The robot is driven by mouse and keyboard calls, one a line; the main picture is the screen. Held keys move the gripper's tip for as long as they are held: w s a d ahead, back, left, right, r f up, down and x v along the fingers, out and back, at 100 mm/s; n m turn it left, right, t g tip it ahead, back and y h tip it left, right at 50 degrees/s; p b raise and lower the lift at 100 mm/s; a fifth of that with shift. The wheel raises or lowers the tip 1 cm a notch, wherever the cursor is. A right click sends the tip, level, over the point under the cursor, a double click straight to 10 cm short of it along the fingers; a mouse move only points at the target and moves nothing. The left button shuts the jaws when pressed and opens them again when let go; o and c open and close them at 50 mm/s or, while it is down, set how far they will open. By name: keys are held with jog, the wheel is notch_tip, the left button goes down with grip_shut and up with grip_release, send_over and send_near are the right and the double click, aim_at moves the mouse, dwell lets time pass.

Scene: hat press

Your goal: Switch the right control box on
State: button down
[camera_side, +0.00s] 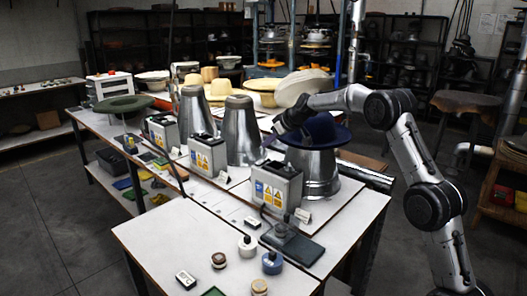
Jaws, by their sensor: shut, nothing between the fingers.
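The right control box (276,187), a grey metal case with blue and yellow warning labels, stands at the front of the white table. A dark fitting is on its top; its switch is too small to read. My gripper (282,130) reaches in from the right, above and behind this box, close to the left side of the dark blue hat (325,130). It is shut and empty, apart from the box. The hat sits on the right metal cone (312,170), directly behind the box. The fingertips are small and dark against the background.
Similar control boxes stand at the middle (207,155) and left (161,130), beside metal cones (241,130). A dark flat device (293,245) and several small round jars (247,246) lie in front. The table's front left (160,240) is mostly clear.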

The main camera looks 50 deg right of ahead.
jog(key=v, duration=0.5)
jog(key=shift+s+a+r, duration=0.15)
jog(key=shift+s, duration=0.05)
jog(key=shift+d+r+h, duration=0.2)
jog(key=shift+d+h, duration=0.2)
jog(key=shift+d, duration=0.3)
send_over(260, 163)
jog(key=s, duration=0.1)
jog(key=f, duration=0.4)
jog(key=d+f, duration=0.1)
jog(key=f, duration=0.2)
jog(key=shift+s+f, duration=0.1)
jog(key=shift+s, duration=0.1)
notch_tip(260, 163, down, 2)
jog(key=shift+d+f, duration=0.25)
jog(key=shift+f, duration=0.65)
